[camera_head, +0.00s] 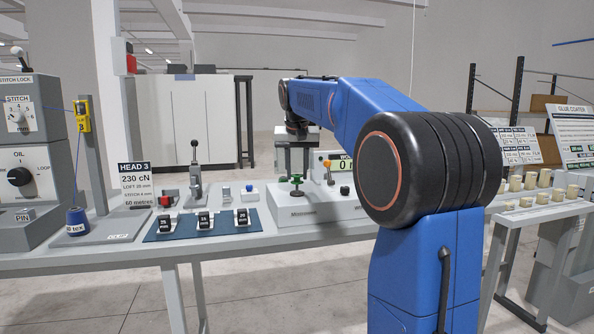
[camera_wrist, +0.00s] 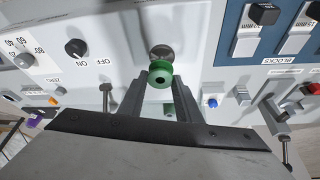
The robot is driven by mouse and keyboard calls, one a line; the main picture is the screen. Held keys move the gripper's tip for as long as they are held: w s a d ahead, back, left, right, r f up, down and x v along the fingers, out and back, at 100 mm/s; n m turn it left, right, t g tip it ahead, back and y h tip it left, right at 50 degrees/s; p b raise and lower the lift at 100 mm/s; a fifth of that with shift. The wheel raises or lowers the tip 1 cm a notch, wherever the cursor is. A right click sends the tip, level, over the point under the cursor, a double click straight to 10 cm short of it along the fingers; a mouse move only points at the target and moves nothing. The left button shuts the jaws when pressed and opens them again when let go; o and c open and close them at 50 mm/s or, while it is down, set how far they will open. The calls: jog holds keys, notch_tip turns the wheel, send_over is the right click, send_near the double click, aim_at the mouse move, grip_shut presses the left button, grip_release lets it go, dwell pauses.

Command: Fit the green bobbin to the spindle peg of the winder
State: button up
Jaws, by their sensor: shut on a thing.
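The green bobbin (camera_wrist: 160,76) sits between the two fingers of my gripper (camera_wrist: 160,98) in the wrist view. The gripper is shut on it. One green end with a dark centre faces the camera, beside a round grey disc (camera_wrist: 161,52) on the winder. In the head view the green bobbin (camera_head: 297,181) is just above the pale winder (camera_head: 318,208), below my gripper's grey body. I cannot tell whether the bobbin touches the disc or is around the spindle peg, as the peg is hidden.
A black knob (camera_wrist: 75,48) marked ON and OFF is on the winder. A blue mat (camera_head: 172,234) with several black-topped blocks lies left of it. A lever stand (camera_head: 195,178) and a blue cone of thread (camera_head: 77,221) stand farther left. Several pale spools (camera_head: 530,182) are at right.

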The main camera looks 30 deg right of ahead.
jog(key=shift+f, duration=1.5)
jog(key=o, duration=1.1)
jog(key=v, duration=1.7)
jog(key=shift+r, duration=0.15)
jog(key=shift+s+a, duration=0.15)
jog(key=shift+s, duration=0.05)
jog(key=s+a+f+n, duration=0.2)
jog(key=s+a+f, duration=0.3)
jog(key=s+f, duration=0.6)
jog(key=s+a+f+n+y, duration=0.1)
jog(key=s+a+f, duration=0.4)
jog(key=s+f, duration=0.6)
jog(key=s+a+f+n+t+y, duration=0.1)
jog(key=s+a+f+n, duration=0.2)
jog(key=s+f, duration=0.8)
notch_tip(320, 180, down, 7)
jog(key=shift+s+a+f, duration=0.2)
jog(key=shift+s+a, duration=0.05)
jog(key=shift+a, duration=0.65)
